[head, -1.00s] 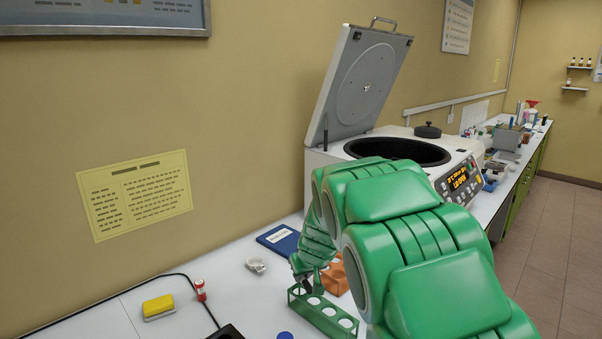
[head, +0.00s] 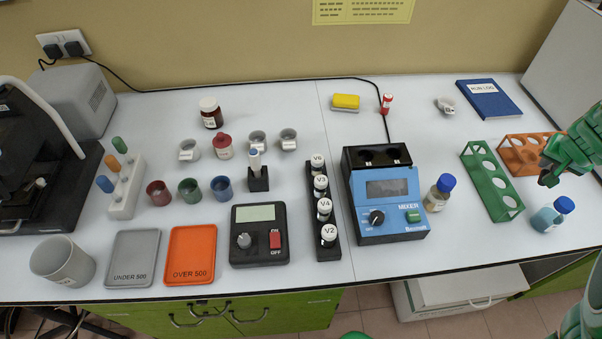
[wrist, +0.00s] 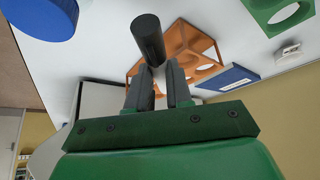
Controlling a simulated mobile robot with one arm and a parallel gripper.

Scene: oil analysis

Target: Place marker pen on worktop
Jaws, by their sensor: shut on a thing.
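In the wrist view, my gripper (wrist: 158,90) is shut on the marker pen (wrist: 149,40). The pen shows a dark cylindrical end beyond the fingers and a pale part between them. In the head view, my gripper (head: 550,170) is at the right edge, above the worktop by the orange rack, with a small dark end of the pen below it. Most of the pen is hidden. The white worktop (head: 285,95) spans the head view, with bare room at its back middle.
An orange rack (head: 513,142), a green rack (head: 487,178) and a blue-capped bottle (head: 549,217) stand near my gripper. A blue book (head: 490,112) and small white cup (head: 446,106) lie behind. A blue mixer (head: 388,208) and a vial row (head: 322,205) are farther left.

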